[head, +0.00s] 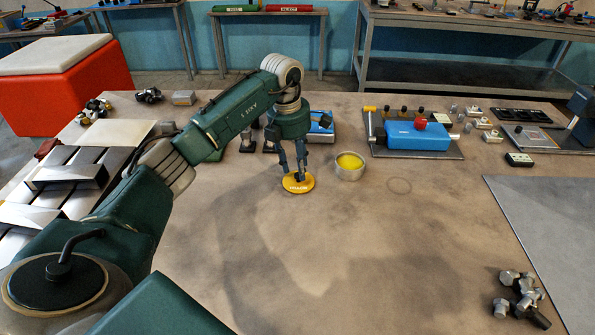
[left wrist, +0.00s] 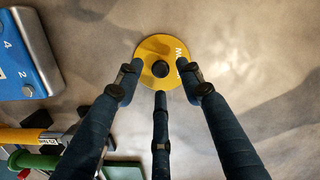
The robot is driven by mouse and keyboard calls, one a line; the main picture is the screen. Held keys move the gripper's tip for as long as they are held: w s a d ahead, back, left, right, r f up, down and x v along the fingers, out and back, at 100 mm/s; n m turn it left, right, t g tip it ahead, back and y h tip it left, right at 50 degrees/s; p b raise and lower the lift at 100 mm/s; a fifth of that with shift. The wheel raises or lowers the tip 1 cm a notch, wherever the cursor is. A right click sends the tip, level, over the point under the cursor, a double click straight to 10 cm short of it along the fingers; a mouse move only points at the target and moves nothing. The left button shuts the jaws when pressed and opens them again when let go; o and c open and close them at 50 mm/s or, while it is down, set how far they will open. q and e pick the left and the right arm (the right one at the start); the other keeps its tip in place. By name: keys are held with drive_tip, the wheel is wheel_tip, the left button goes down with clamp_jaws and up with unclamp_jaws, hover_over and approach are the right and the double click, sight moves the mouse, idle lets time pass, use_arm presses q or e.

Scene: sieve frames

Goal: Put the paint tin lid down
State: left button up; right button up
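The paint tin lid (head: 298,189) is a round yellow disc with a dark knob in the middle and lettering on its face. It looks flat on the table, left of and nearer than the open paint tin (head: 347,173), which has yellow paint inside. My left gripper (head: 299,177) is right above the lid, pointing down. In the left wrist view, the three fingers of the left gripper (left wrist: 160,72) stand apart around the knob of the lid (left wrist: 152,46), with gaps between fingertips and knob. My right gripper is not in view.
A blue device on a plate (head: 417,136) stands at the back right. A grey mat (head: 560,225) lies at the right, with metal pieces (head: 522,296) at the front right. Metal blocks (head: 65,175) lie at the left. The middle front of the table is clear.

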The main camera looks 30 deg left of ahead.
sight(292, 183)
use_arm(q)
wheel_tip(292, 183, up, 10)
drive_tip(key=s+b, duration=0.1)
drive_tip(key=b, duration=0.1)
drive_tip(key=shift+a, duration=0.35)
drive_tip(key=shift+s+f, duration=0.1)
drive_tip(key=shift+f, duration=0.05)
